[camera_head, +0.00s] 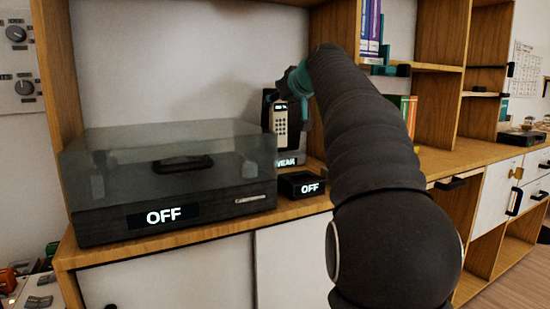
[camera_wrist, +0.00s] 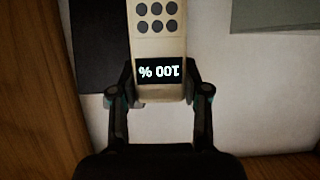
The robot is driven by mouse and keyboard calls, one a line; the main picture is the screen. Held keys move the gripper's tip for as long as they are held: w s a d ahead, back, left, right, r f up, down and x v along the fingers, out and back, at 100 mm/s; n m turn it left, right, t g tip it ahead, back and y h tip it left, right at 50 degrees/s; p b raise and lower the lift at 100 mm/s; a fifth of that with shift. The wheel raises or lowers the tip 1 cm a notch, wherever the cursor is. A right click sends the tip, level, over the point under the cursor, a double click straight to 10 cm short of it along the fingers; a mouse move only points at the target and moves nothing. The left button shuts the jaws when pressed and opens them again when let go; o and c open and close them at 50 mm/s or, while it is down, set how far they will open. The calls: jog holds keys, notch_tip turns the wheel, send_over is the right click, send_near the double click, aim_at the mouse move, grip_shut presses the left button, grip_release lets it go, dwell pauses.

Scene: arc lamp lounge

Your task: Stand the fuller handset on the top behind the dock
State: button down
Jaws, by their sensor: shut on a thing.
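The cream handset (camera_head: 281,121) with a dark keypad is upright above the wooden top (camera_head: 235,221), at the back behind a small black box. In the wrist view the handset (camera_wrist: 158,44) shows round keys and a lit display reading "100 %", upside down. My gripper (camera_wrist: 160,92) is shut on its display end, one finger on each side; in the head view my gripper (camera_head: 292,88) is partly hidden by my arm. The small black box (camera_head: 302,190) reads "OFF"; I cannot tell whether it is the dock. Whether the handset's lower end touches anything is unclear. No second handset is visible.
A turntable (camera_head: 165,185) with a smoky lid and an "OFF" label fills the left of the top. A dark-and-white panel (camera_head: 290,157) lettered at its foot stands behind the handset. Books (camera_head: 371,30) and shelf dividers are to the right.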

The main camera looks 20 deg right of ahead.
aim_at(280, 131)
notch_tip(280, 131, down, 8)
jog(key=shift+f+b, duration=0.15)
jog(key=shift+b, duration=1)
jog(key=shift+f, duration=0.2)
jog(key=c, duration=0.6)
grip_release()
jog(key=shift+o, duration=0.2)
jog(key=shift+s+r, duration=0.2)
jog(key=shift+r, duration=0.1)
jog(key=v, duration=1.1)
jog(key=shift+s, duration=0.3)
jog(key=shift+r, duration=0.15)
